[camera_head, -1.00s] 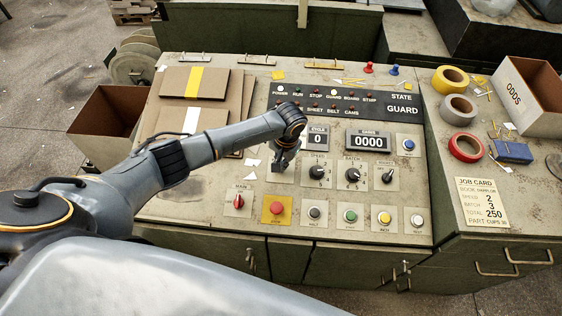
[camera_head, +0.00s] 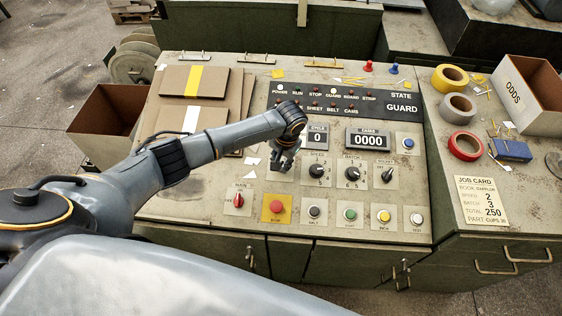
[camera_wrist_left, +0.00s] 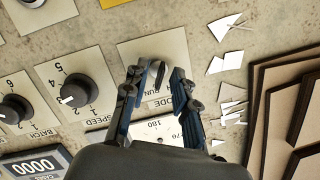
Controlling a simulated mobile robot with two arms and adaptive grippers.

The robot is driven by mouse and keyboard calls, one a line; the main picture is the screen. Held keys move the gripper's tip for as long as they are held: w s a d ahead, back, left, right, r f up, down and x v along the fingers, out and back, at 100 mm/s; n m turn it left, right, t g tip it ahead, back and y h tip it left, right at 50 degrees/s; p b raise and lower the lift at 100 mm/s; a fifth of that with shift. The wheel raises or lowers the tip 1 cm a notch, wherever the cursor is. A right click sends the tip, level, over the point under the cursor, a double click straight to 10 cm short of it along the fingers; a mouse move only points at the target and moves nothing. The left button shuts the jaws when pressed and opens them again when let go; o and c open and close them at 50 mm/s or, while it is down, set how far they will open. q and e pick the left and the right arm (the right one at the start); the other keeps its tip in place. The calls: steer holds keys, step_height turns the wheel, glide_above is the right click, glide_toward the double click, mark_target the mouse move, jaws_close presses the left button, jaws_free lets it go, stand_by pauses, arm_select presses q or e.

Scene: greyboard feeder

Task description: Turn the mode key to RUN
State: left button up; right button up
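The mode key (camera_wrist_left: 157,74) is a small dark key on a pale plate (camera_wrist_left: 128,48) marked MODE and RUN in the left wrist view. My left gripper (camera_wrist_left: 156,72) is open, with one finger on each side of the key and a gap showing around it. I cannot tell whether either finger touches it. In the head view my left gripper (camera_head: 283,164) is low over the panel, left of the SPEED knob (camera_head: 317,170), and hides the key. The key's exact setting is hard to read. My right gripper is not in view.
The SPEED knob and BATCH knob (camera_head: 352,173) sit close by on the right. The red stop button (camera_head: 276,207) and MAIN switch (camera_head: 239,200) lie in front. Greyboard sheets (camera_head: 212,117) are stacked at left. White paper scraps (camera_wrist_left: 227,63) lie beside the key plate.

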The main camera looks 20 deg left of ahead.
arm_select(q)
step_height(320, 180, up, 12)
steer(key=d, duration=0.1)
steer(key=shift+s+d, duration=0.15)
steer(key=shift+d, duration=0.1)
steer(key=shift+f, duration=0.1)
stand_by(0.4)
